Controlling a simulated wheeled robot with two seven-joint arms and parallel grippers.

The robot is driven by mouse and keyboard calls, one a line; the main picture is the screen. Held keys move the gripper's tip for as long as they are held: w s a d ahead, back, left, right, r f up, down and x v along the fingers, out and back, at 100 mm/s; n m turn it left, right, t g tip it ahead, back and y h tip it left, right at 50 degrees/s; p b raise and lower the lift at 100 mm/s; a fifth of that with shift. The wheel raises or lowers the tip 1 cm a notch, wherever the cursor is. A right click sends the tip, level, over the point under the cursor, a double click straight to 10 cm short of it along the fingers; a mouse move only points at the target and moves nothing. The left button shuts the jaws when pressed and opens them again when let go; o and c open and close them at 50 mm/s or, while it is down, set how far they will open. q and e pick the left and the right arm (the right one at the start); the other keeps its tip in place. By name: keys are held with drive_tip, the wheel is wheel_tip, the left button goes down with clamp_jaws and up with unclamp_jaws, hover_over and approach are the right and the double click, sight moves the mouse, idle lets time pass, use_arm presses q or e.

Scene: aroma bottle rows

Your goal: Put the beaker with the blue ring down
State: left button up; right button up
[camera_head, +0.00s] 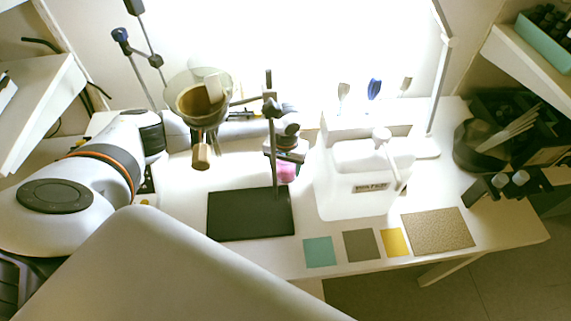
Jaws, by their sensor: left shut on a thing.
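My left arm comes in from the left, and its forearm runs behind the glass funnel to my left gripper (289,155) near the stand pole. The gripper points down and appears shut on a small vessel with pink contents (287,172), just behind the pole. I take this for the beaker; no blue ring can be made out, and the gripper and pole partly hide it. I cannot tell whether its bottom touches the table. My right gripper is not in view.
A stand with a black base plate (250,217) is in front of the gripper. A clear funnel (180,83) hangs to the left. Flat teal (319,252), grey (361,245), yellow (395,242) and brown (437,230) squares line the table's front.

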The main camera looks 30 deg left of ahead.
use_arm(q)
drive_tip(key=shift+f+b, duration=0.15)
drive_tip(key=shift+b, duration=0.15)
drive_tip(key=o, duration=1.1)
